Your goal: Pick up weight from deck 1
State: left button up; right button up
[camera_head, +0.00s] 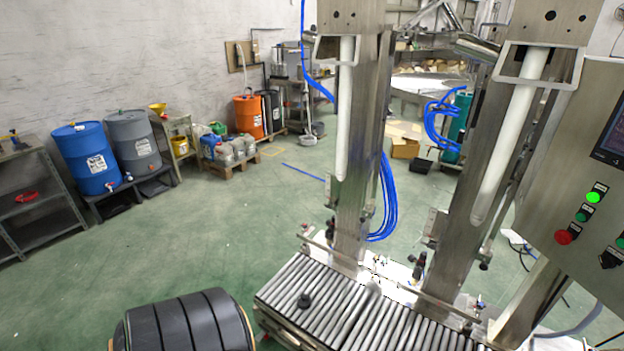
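A small dark object (304,300), which may be the weight, sits on the grey roller deck (345,318) at the bottom centre. A second, pale and blurred small shape (373,289) shows on the rollers to its right; I cannot tell what it is. No label marks which part is deck 1. Neither of my grippers is in this view.
Two steel columns with white lances (345,110) (508,140) rise behind the deck. A control panel (590,190) with a lit green button stands at right. A black ribbed rounded object (185,325) lies at bottom left.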

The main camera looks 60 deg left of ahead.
aim_at(303, 302)
jog(key=j, duration=4.35)
